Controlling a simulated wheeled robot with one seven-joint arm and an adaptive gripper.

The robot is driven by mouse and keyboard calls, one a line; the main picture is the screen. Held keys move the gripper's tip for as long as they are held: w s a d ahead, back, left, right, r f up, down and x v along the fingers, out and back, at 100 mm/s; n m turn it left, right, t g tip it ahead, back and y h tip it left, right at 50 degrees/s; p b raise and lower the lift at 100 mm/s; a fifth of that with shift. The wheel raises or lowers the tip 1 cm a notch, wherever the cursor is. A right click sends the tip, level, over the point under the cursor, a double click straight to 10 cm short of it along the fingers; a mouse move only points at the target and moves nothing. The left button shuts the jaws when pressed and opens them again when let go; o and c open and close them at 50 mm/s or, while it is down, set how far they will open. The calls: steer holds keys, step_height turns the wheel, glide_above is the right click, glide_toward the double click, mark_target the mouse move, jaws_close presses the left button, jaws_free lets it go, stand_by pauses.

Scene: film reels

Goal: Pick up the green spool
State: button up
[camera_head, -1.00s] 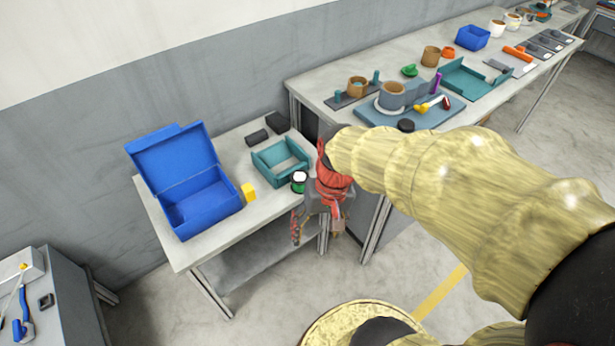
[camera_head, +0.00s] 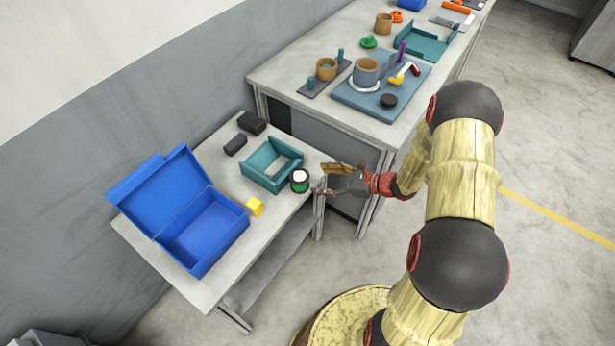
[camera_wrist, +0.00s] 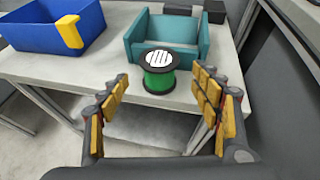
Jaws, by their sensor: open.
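The green spool (camera_head: 300,181) stands upright near the right edge of the small table, just in front of the teal tray. In the wrist view the green spool (camera_wrist: 158,72) has black flanges and a white striped top, and it stands beyond my fingertips, roughly midway between them. My gripper (camera_head: 330,180) is just to the right of the spool in the head view, with its fingers pointing at it. In the wrist view my gripper (camera_wrist: 165,85) is open and empty, its yellow-padded fingers spread wide. No contact with the spool shows.
The teal tray (camera_head: 246,168) stands right behind the spool. Two dark blocks (camera_head: 252,123) lie at the back. A longer workbench (camera_head: 285,88) with several items stands beyond.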

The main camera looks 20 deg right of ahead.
mark_target(301, 176)
steer(key=shift+m, duration=0.3)
steer(key=b+x, duration=0.1)
steer(key=x, duration=0.3)
steer(key=b+x, duration=0.1)
steer(key=x, duration=0.3)
steer(key=shift+r+b, duration=0.25)
steer(key=shift+b, duration=0.1)
steer(key=shift+c, duration=1)
steer(key=c, duration=1)
steer(key=shift+o, duration=0.2)
steer(key=shift+r, duration=0.1)
